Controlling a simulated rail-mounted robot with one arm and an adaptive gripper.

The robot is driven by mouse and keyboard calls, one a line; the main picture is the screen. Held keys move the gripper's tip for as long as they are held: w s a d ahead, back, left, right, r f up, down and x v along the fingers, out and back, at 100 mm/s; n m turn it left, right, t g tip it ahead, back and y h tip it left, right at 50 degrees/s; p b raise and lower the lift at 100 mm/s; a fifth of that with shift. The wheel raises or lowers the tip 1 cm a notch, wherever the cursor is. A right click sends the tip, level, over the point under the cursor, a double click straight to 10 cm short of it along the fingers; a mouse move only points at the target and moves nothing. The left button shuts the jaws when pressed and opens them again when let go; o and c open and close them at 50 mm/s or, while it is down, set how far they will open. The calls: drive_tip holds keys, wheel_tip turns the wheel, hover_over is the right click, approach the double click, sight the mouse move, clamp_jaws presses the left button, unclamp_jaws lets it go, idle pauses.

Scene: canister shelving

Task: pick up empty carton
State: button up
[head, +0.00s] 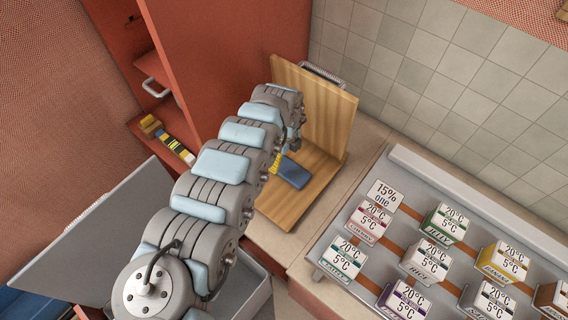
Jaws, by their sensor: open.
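Several small labelled cartons stand in rows on a grey tray (325,246) at the lower right, among them a cherry carton (369,222), a green-banded jelly carton (444,224) and a rice carton (426,258). I cannot tell from this view which carton is empty. My gripper (294,145) is small and partly hidden at the far end of my arm. It is over a wooden stand, left of the tray and apart from the cartons. Its jaws are open, and I see nothing held in them.
The wooden stand (329,112) has an upright back and a base bearing a blue flat item (293,172) and a yellow piece (275,163). A red cabinet (215,55) with an open shelf of small items rises at left. A tiled wall (440,70) closes the back.

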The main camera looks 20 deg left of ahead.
sight(284, 166)
drive_tip(key=shift+s+a+f, duration=0.1)
drive_tip(key=shift+f, duration=1.2)
drive_tip(key=shift+s+a+f, duration=0.1)
drive_tip(key=shift+f, duration=1.2)
drive_tip(key=c, duration=1.2)
drive_tip(key=shift+o, duration=0.2)
drive_tip(key=shift+r+p, duration=0.15)
drive_tip(key=shift+p, duration=0.15)
